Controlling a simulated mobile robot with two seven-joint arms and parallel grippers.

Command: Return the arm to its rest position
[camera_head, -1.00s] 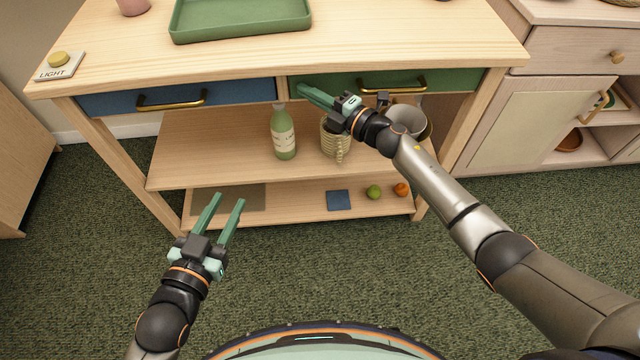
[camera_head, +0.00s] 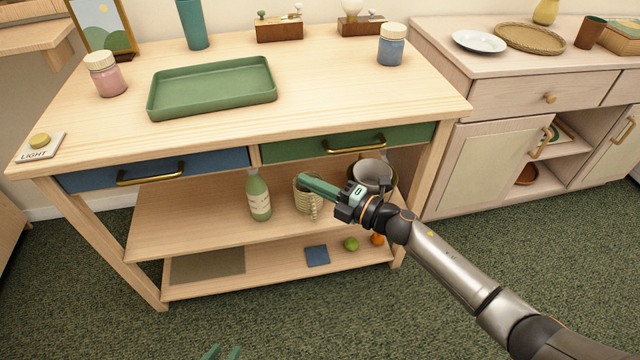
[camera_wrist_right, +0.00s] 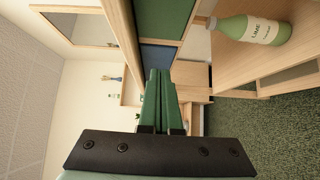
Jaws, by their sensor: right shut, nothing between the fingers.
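My right gripper (camera_head: 304,180) is shut and empty. It is in front of the sideboard, below the green drawer (camera_head: 312,147), and overlaps the woven basket (camera_head: 309,203) in the head view. In the right wrist view its closed green fingers (camera_wrist_right: 160,85) lie side by side, with the lime bottle (camera_wrist_right: 250,30) at the upper right. My left gripper (camera_head: 222,352) shows only its two fingertips at the bottom edge of the head view, with a gap between them. The rest of the left arm is out of view.
The sideboard top (camera_head: 320,95) holds a green tray (camera_head: 160,110), two jars and other items. The blue drawer (camera_head: 100,178) and green drawer look shut. The lime bottle, basket and a pot (camera_head: 372,170) stand on the upper shelf. Green carpet (camera_head: 270,320) in front is clear.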

